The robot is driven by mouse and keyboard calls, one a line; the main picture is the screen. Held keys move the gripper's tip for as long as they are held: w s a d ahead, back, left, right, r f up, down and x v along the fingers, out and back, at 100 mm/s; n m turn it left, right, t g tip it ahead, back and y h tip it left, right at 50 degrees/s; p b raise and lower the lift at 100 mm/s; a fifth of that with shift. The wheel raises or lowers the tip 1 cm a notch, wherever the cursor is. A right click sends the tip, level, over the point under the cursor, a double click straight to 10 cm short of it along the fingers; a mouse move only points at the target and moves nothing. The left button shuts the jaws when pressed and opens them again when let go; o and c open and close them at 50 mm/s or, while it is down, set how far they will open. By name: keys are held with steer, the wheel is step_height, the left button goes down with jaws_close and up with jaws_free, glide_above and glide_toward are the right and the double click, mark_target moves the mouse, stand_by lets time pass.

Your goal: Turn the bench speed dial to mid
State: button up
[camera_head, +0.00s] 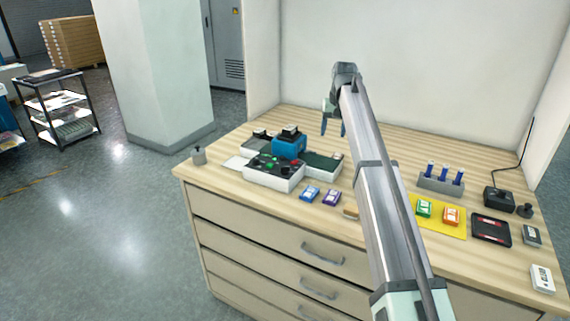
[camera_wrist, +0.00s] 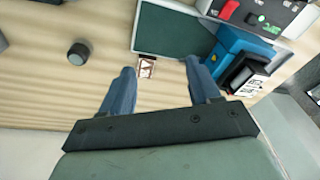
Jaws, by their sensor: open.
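A round dark grey knob (camera_wrist: 78,53) stands on the wooden bench top in the wrist view, left of my fingers. It looks like the speed dial, but I cannot read its setting or see a pointer. It does not show in the head view, where my arm covers part of the bench. My gripper (camera_head: 332,132) is open and empty above the back of the bench. In the wrist view its two fingers (camera_wrist: 160,68) are spread, apart from the knob. A small marked plate (camera_wrist: 147,67) shows between them.
A blue laminator (camera_head: 289,147) stands behind a white control box (camera_head: 273,174) with coloured buttons. A dark green panel (camera_head: 322,165) lies beside it. Small blue and purple packs (camera_head: 310,193) lie in front. A yellow mat (camera_head: 456,229) and a blue-topped rack (camera_head: 440,183) are right of my arm.

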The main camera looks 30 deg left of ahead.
steer(key=s+a+r+n+g+h, duration=0.1)
steer(key=s+a+r+n+h, duration=0.2)
steer(key=s+a, duration=0.95)
steer(key=y, duration=0.1)
glide_toward(285, 169)
steer(key=f, duration=0.5)
steer(key=w+f, duration=0.1)
steer(key=f, duration=0.2)
steer(key=shift+a, duration=0.1)
steer(key=c, duration=1)
